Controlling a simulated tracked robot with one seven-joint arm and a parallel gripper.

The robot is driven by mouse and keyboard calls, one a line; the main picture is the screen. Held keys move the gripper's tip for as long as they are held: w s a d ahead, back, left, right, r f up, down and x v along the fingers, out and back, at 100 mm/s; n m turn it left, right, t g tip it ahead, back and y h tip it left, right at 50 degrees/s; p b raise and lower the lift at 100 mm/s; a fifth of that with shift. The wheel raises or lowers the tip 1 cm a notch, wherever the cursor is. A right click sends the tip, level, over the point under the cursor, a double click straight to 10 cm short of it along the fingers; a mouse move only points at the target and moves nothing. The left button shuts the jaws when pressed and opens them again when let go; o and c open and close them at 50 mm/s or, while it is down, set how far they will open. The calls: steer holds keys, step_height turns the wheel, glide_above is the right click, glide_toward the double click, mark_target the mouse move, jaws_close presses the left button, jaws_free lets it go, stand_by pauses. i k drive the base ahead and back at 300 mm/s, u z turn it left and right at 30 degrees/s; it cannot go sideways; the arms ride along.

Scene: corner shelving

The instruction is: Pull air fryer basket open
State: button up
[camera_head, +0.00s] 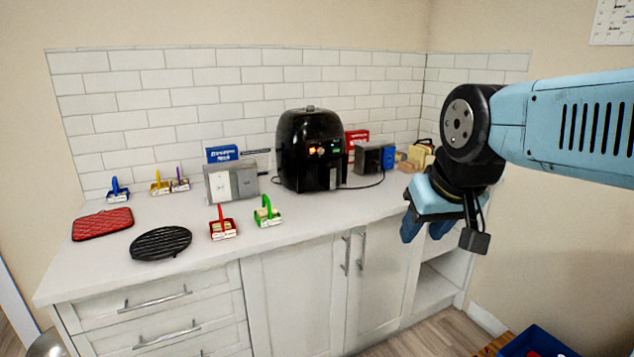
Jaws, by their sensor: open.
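The black air fryer (308,152) stands upright on the white counter near the back wall, with a lit panel on its upper front. Its basket (311,175) appears shut, with the handle (333,176) at the front right. My gripper (426,232) hangs at the right, in front of the counter's right end, with its blue fingers pointing down. It is open, with nothing seen between the fingers. It is well apart from the air fryer.
A black round trivet (161,243) and red mat (103,223) lie left. A dark grey box (374,158) stands right. Counter directly before the fryer is clear.

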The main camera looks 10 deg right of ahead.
mark_target(311, 166)
steer(key=u, duration=0.1)
steer(key=i, duration=1)
steer(key=z, duration=0.1)
